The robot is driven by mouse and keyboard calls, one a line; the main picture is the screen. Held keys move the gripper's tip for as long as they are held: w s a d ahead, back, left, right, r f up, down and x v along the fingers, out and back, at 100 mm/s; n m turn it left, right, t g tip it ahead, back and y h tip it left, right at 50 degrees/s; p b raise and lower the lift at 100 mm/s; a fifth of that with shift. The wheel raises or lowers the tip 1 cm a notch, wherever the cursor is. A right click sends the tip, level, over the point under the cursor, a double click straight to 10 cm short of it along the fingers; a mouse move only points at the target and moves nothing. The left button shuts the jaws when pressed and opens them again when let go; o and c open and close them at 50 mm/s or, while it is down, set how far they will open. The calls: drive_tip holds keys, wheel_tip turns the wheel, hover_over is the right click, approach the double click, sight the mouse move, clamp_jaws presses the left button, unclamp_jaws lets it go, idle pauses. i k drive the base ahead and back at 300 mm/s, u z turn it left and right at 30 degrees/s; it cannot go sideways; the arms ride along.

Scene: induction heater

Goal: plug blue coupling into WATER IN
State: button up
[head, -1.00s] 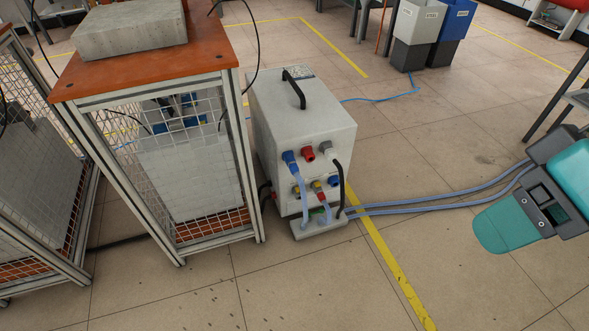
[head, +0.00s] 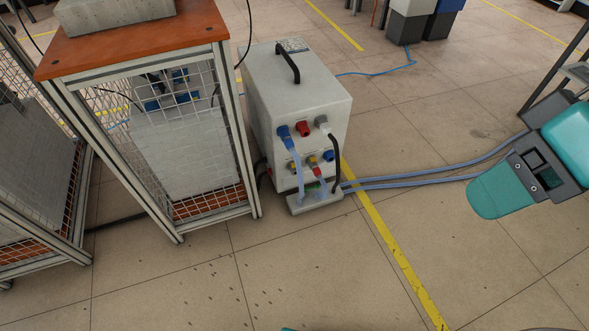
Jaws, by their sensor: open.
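The induction heater (head: 295,93) is a light grey box with a black top handle, standing on the floor at the centre. A blue coupling (head: 284,131) sits at the upper left of its front, with a light blue hose (head: 298,170) running down from it. A second blue fitting (head: 328,155) is at the lower right of the front. I cannot read any WATER IN label, nor tell whether the couplings are fully seated. My arm's teal and grey links show at the right edge, well apart from the heater. My gripper is not in view.
A mesh-sided frame with an orange top (head: 130,38) stands close to the heater's left. Two bluish hoses (head: 430,182) run right from the heater's base across the floor. Grey and blue bins (head: 410,28) stand at the back. The floor in front is clear.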

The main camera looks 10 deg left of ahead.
sight(288, 142)
drive_tip(key=u, duration=0.65)
drive_tip(key=k, duration=0.9)
drive_tip(key=u, duration=0.65)
drive_tip(key=i, duration=1.25)
drive_tip(key=z, duration=0.85)
